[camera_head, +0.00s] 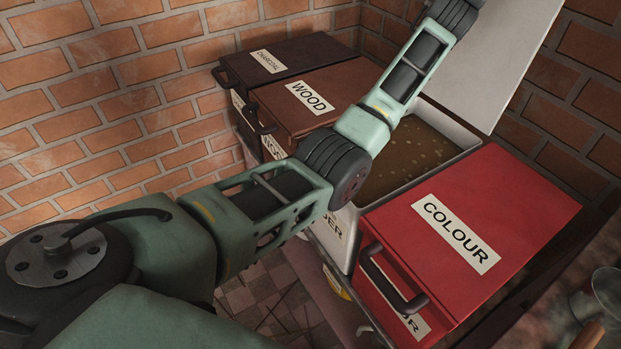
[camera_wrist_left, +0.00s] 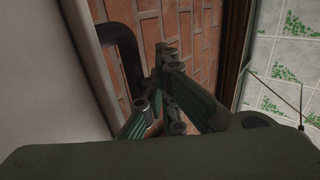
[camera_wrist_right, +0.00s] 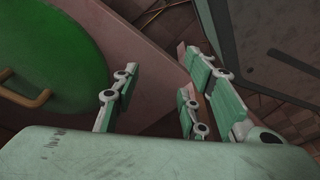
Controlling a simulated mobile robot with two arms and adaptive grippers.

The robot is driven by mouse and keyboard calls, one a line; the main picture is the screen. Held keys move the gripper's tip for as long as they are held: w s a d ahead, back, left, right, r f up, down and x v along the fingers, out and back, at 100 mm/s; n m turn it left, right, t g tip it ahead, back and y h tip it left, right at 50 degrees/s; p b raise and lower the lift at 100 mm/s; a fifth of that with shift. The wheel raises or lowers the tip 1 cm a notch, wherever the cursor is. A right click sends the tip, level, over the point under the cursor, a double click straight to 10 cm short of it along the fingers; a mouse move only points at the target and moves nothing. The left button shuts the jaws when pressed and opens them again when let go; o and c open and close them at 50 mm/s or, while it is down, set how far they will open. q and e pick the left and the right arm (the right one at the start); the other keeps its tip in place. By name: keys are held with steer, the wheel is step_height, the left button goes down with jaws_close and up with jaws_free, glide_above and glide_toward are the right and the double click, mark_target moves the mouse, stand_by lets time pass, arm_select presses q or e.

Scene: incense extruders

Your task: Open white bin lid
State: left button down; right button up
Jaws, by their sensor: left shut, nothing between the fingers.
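The white bin's lid (camera_head: 515,45) stands raised at the upper right of the head view. The open white bin (camera_head: 440,175) shows brown powder inside, and its front label is partly hidden by my left arm. My left arm crosses over the bin; its gripper is outside the head view. In the left wrist view my left gripper (camera_wrist_left: 160,88) is shut and empty, just right of a dark handle (camera_wrist_left: 127,50) on a pale panel (camera_wrist_left: 45,70). Whether they touch I cannot tell. My right gripper (camera_wrist_right: 160,95) is open and empty in the right wrist view.
A red COLOUR bin (camera_head: 500,215) is closed on the right. A closed brown WOOD bin (camera_head: 335,85) and a dark CHARCOAL bin (camera_head: 295,50) stand on the left. Brick walls (camera_head: 110,110) enclose the corner. A green round lid (camera_wrist_right: 50,60) lies left of my right gripper.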

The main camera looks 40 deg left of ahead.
arm_select(q)
steer(key=shift+w+d+f, duration=0.1)
steer(key=shift+w+d, duration=0.15)
steer(key=shift+w, duration=0.1)
steer(key=shift+s, duration=0.1)
